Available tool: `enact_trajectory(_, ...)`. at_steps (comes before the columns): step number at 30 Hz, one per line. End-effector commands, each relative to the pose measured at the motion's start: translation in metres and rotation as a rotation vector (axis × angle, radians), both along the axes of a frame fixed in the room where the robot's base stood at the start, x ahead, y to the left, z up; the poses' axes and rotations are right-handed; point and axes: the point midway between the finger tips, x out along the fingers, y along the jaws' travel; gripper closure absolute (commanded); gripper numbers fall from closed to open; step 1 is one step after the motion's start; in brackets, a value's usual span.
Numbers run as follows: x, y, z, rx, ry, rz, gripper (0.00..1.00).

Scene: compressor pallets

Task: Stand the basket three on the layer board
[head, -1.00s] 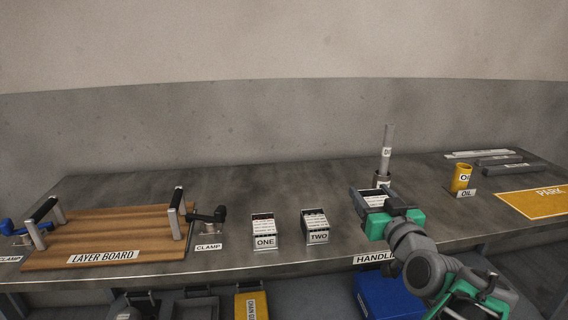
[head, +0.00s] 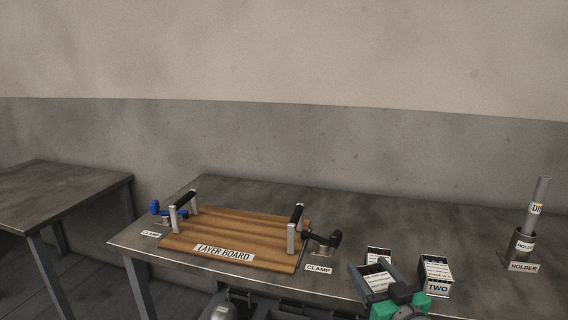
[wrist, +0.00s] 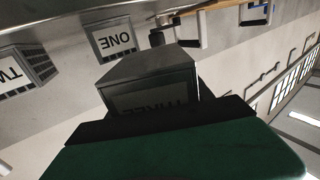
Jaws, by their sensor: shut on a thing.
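The grey basket three (wrist: 150,68) is in my gripper (wrist: 155,122); its label reads upside down in the wrist view, partly in shadow. In the head view basket three (head: 380,281) shows its white contents between the jaws, in front of basket one. My gripper is shut on it, to the right of the layer board and apart from it. The wooden layer board (head: 235,226) lies on the bench with a black-topped handle at each end. Its middle is bare.
Basket one (head: 378,254) is partly hidden behind my gripper. Basket two (head: 436,273) stands to its right. A black clamp (head: 325,241) stands at the board's right end and a blue clamp (head: 157,210) at its left. A holder (head: 523,244) with a rod stands far right.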

Motion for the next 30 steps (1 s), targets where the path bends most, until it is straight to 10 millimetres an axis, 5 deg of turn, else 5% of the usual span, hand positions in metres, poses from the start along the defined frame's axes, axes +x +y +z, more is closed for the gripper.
enact_trajectory(5,0.001,0.038,0.003,-0.002,-0.002,0.085,1.00)
enact_trajectory(30,0.029,0.032,0.089,0.002,-0.001,0.078,1.00)
